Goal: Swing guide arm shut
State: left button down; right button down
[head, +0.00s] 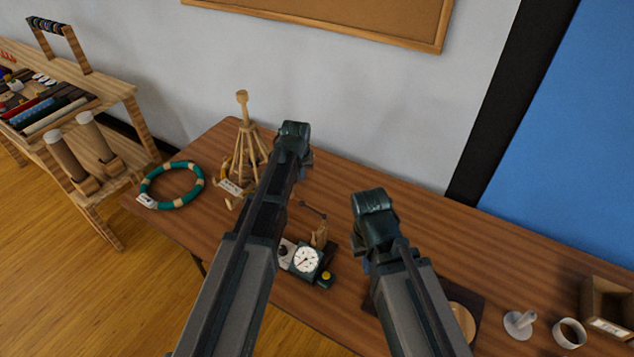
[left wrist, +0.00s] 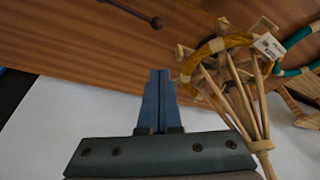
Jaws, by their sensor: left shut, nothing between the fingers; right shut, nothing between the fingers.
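A thin dark rod with a rounded end, which looks like the guide arm (head: 313,209), shows between my two arms in the head view, just behind a small dark device with a white dial (head: 307,259). Its ball-tipped end (left wrist: 155,21) also shows at the top of the left wrist view, apart from my fingers. My left gripper (head: 294,133) is beyond and left of the rod; its blue fingers (left wrist: 160,76) are shut and empty. My right gripper (head: 371,210) is right of the rod, its fingertips mostly hidden. My left arm may hide part of the device.
A wooden skein stand (head: 246,130) with yellow yarn stands left of my left gripper, close beside its fingers in the wrist view. A green ring (head: 150,177) lies further left. A white spool (head: 519,323), a white ring (head: 569,333) and a wooden box (head: 607,311) are at right.

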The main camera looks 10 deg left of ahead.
aim_at(312, 209)
pick_arm(q)
jog(key=shift+w+a+r, duration=0.1)
jog(key=shift+w+r, duration=0.05)
jog(key=shift+w, duration=0.4)
jog(key=b+x, duration=1)
jog(key=s, duration=0.3)
jog(key=shift+s+f, duration=0.35)
jog(key=shift+s, duration=0.05)
jog(key=shift+s, duration=0.1)
jog(key=shift+s+n, duration=0.2)
jog(key=shift+n, duration=0.2)
